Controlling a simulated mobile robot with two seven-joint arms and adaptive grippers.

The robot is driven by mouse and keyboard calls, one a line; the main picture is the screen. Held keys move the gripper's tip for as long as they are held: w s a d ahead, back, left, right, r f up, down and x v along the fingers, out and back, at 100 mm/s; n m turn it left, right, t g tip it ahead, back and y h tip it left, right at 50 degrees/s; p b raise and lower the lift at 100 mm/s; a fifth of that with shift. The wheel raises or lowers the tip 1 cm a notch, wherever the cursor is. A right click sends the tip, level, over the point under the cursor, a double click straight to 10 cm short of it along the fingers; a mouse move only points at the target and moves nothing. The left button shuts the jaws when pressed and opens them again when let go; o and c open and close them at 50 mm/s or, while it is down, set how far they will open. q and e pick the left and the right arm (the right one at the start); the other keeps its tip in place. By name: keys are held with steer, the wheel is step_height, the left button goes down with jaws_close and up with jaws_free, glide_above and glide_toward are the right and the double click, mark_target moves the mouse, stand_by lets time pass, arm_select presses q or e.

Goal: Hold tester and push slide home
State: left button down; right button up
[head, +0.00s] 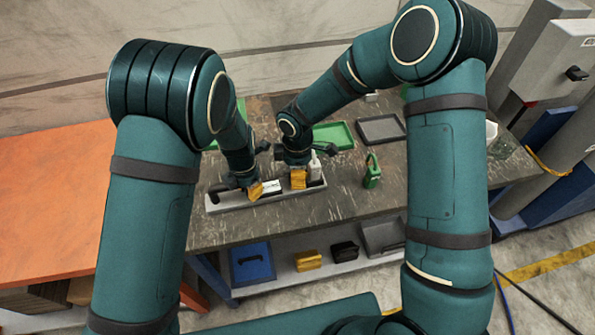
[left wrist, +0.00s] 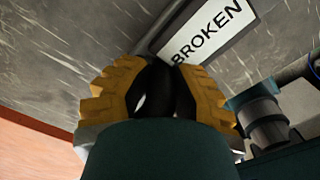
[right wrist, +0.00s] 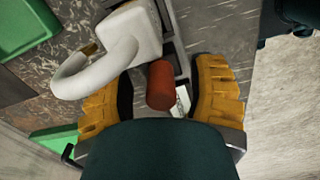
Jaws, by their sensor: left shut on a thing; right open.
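The tester (head: 236,203) is a long pale grey base lying near the front edge of the table. A white plate marked BROKEN (left wrist: 212,30) shows on it in the left wrist view. My left gripper (head: 256,190) is shut on a part of the tester, which the fingers mostly hide. My right gripper (head: 298,181) is open above the tester's right half. In the right wrist view, a red cylindrical knob (right wrist: 160,85) sits between its spread fingers. I cannot tell whether they touch it. The slide is not clearly distinguishable.
A white piece with a curved hook (right wrist: 135,30) stands close beside the right gripper. A green bottle-like object (head: 372,178) stands to the right. A green tray (head: 335,134) and a grey tray (head: 381,129) lie behind. The table's (head: 345,200) front right is clear.

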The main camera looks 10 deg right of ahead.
step_height(320, 180, up, 12)
steer(key=shift+f, duration=0.1)
stand_by(0.5)
arm_select(q)
steer(key=c, duration=0.8)
jaws_free()
steer(key=shift+w, duration=0.1)
